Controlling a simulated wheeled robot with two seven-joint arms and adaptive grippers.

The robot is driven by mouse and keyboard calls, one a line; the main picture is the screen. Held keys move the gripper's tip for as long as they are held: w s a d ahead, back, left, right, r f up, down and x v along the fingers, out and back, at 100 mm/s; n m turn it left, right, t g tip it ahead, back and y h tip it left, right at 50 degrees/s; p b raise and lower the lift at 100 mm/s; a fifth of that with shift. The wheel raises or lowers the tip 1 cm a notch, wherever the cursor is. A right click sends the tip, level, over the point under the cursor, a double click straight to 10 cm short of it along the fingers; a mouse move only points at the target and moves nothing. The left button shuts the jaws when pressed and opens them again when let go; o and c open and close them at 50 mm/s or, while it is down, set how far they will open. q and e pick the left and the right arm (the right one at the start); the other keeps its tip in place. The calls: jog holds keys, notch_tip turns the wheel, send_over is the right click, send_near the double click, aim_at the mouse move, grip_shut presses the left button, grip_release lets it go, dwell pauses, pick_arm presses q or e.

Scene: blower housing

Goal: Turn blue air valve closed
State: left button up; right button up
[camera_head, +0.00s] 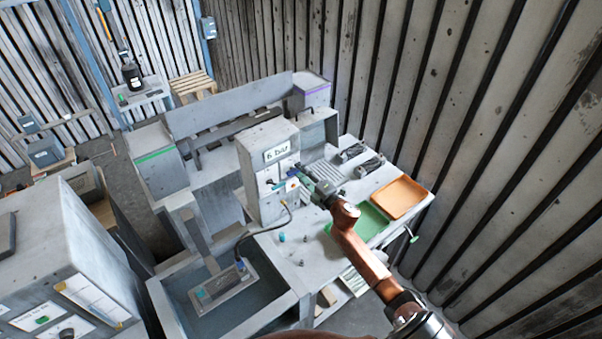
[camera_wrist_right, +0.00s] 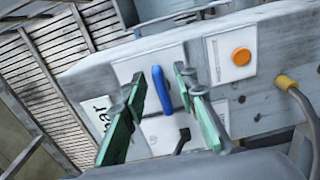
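The blue air valve handle (camera_wrist_right: 161,90) is on the front of a grey box (camera_head: 257,166) labelled "6 bar". In the right wrist view the handle stands between the two green fingers of my right gripper (camera_wrist_right: 160,108). The fingers are apart, with visible space on both sides of the handle. In the head view my right gripper (camera_head: 306,180) reaches the box front from the right and partly covers the valve area. A small blue part (camera_head: 276,182) shows on the panel there. My left gripper is not in view.
An orange button (camera_wrist_right: 242,57) and a yellow-ended hose (camera_wrist_right: 286,82) are beside the valve. A green tray (camera_head: 370,222) and an orange tray (camera_head: 400,197) lie on the bench to the right. A basin (camera_head: 165,300) holding a metal part is at front left.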

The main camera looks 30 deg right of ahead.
jog(key=s, duration=1.2)
jog(key=shift+d, duration=0.45)
